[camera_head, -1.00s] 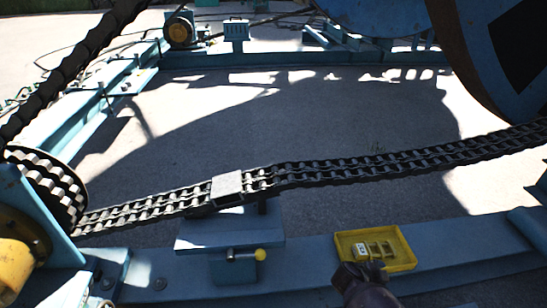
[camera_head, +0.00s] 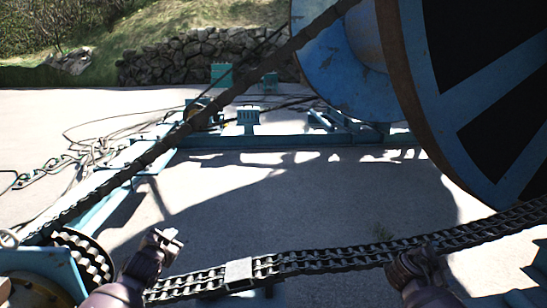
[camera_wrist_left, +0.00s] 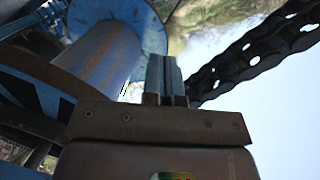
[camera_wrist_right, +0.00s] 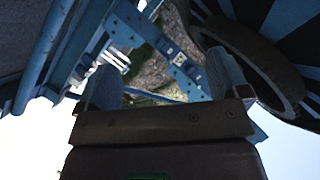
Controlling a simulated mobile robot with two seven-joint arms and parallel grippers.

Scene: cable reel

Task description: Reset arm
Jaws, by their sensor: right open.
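My left gripper (camera_head: 165,239) is raised at the lower left, in front of the chain's left end. In the left wrist view its fingers (camera_wrist_left: 166,78) are together with nothing seen between them. My right gripper (camera_head: 412,262) is at the lower right and overlaps the chain in the picture; I cannot tell any contact. In the right wrist view its fingers (camera_wrist_right: 163,85) are wide apart and empty. The double-row chain (camera_head: 330,260) runs from the toothed sprocket (camera_head: 85,255) up to the right, with a pale block (camera_head: 238,271) on it.
A large blue reel (camera_head: 450,90) stands at the right. A dark chain (camera_head: 200,120) slants across the left. Blue frame beams (camera_head: 260,142) border open, shaded ground (camera_head: 300,195). A stone wall (camera_head: 190,55) is at the back.

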